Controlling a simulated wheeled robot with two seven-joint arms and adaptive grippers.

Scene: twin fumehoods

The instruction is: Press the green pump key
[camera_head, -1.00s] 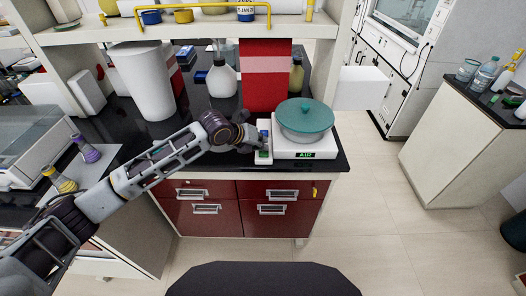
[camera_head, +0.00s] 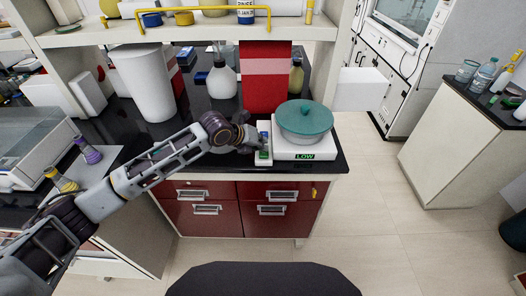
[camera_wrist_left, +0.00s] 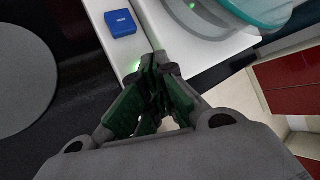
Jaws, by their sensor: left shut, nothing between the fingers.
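A white strip (camera_head: 263,128) carries a blue key (camera_head: 264,135) and a green key (camera_head: 263,155). It stands beside a white unit (camera_head: 318,152) with a teal-lidded vessel (camera_head: 305,117). The unit's display (camera_head: 305,156) reads LOW in green. My left gripper (camera_head: 256,149) is shut and empty, its fingertips at the strip by the green key. In the left wrist view, the shut fingers (camera_wrist_left: 157,64) point at the strip, below the blue key (camera_wrist_left: 121,22). A green glow shows beside the tips; they largely hide the green key, and I cannot tell if they touch it.
A red box (camera_head: 266,80), a white cylinder (camera_head: 148,82) and a white bottle (camera_head: 221,78) stand behind my left arm on the black bench top (camera_head: 190,118). Shelf uprights flank the bench.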

